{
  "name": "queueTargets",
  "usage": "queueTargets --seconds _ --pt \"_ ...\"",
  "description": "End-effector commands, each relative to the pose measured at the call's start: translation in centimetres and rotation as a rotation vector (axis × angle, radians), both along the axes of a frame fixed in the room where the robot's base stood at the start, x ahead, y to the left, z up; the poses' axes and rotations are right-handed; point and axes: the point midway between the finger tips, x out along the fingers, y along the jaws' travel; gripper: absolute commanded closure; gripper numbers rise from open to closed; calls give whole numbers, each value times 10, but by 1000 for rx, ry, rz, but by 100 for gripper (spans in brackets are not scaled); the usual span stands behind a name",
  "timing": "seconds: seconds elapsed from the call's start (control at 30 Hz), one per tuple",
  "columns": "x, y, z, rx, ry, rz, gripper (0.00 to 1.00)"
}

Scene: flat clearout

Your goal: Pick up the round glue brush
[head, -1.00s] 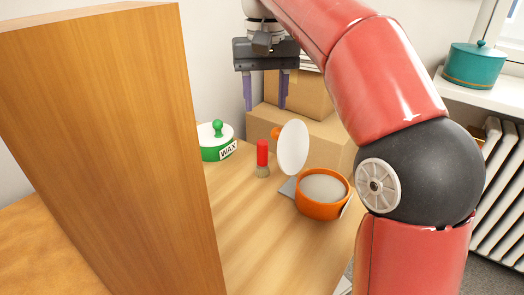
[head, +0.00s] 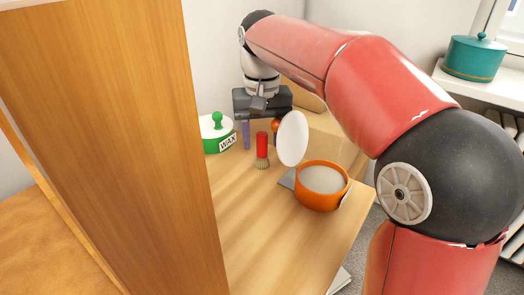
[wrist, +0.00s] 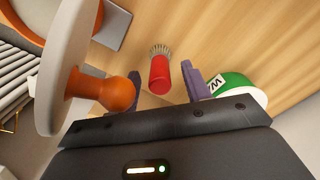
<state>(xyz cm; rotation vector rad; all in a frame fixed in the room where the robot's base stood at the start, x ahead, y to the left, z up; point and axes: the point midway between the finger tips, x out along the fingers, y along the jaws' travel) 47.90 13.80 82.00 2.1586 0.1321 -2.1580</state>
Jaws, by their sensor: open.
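The round glue brush (head: 262,148) has a red handle and pale bristles. It stands upright on the wooden surface, bristles down. In the wrist view the brush (wrist: 160,76) shows between and beyond the two purple fingers. My gripper (head: 262,138) is open and empty, just behind the brush in the head view. In the wrist view my gripper (wrist: 172,92) has one finger near the orange knob and the other near the green wax tin. The right finger is partly hidden in the head view.
A green and white wax tin (head: 217,135) stands left of the brush. An orange pot (head: 318,198) stands to the right, with a white disc-shaped lid (head: 292,139) on edge behind it. A tall wooden panel (head: 110,140) blocks the left. Cardboard boxes (head: 325,130) stand behind.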

Motion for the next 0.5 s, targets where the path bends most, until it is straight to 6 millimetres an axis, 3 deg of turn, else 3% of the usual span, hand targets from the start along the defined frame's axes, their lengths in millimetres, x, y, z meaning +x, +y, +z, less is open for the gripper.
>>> queueTargets --seconds 0.13,0.5 --pt "0 0 0 0 0 0 53" --pt "0 0 1 0 0 1 100"
